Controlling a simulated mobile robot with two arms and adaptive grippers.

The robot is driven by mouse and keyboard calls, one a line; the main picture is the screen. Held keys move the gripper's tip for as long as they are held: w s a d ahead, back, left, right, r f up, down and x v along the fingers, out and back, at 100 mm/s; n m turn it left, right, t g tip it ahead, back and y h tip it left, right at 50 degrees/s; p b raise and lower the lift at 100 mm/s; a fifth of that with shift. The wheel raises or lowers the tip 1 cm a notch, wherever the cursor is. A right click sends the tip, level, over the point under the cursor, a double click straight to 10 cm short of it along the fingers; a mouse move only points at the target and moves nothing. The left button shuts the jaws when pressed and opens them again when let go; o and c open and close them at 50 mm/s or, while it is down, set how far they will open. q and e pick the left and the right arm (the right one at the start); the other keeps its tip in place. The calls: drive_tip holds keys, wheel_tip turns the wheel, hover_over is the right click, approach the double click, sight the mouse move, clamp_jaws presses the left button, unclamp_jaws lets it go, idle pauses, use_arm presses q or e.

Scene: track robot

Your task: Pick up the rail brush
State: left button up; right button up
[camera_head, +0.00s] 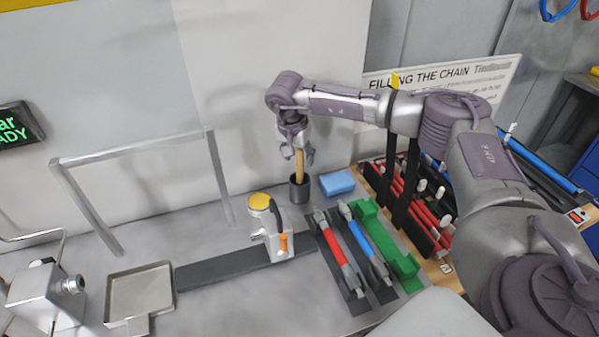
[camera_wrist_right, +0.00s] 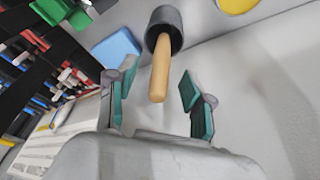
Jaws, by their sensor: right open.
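The rail brush (camera_head: 299,163) stands in a dark round holder (camera_head: 299,190) at the back of the bench, with its light wooden handle pointing up. Its bristle end is hidden inside the holder. My right gripper (camera_head: 297,153) is open above the holder, around or close to the top of the handle. In the right wrist view the handle (camera_wrist_right: 160,80) lies in line with the gap between the two green-padded fingers (camera_wrist_right: 157,95), and I see no clear contact. My left gripper is not in view.
A blue sponge (camera_head: 337,183) lies right of the holder. A yellow-topped device (camera_head: 259,202) stands in front left. Red, blue and green tools (camera_head: 385,245) lie at front right, beside a rack (camera_head: 410,210). A metal tray (camera_head: 140,292) sits at left.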

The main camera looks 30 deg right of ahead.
sight(300, 162)
drive_tip(key=shift+p+x, duration=0.3)
drive_tip(key=shift+x, duration=0.85)
drive_tip(key=shift+w+d+f, duration=0.1)
drive_tip(key=shift+f, duration=0.4)
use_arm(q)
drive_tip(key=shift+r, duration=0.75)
use_arm(e)
drive_tip(key=shift+c, duration=0.2)
drive_tip(key=shift+c, duration=1.2)
clamp_jaws()
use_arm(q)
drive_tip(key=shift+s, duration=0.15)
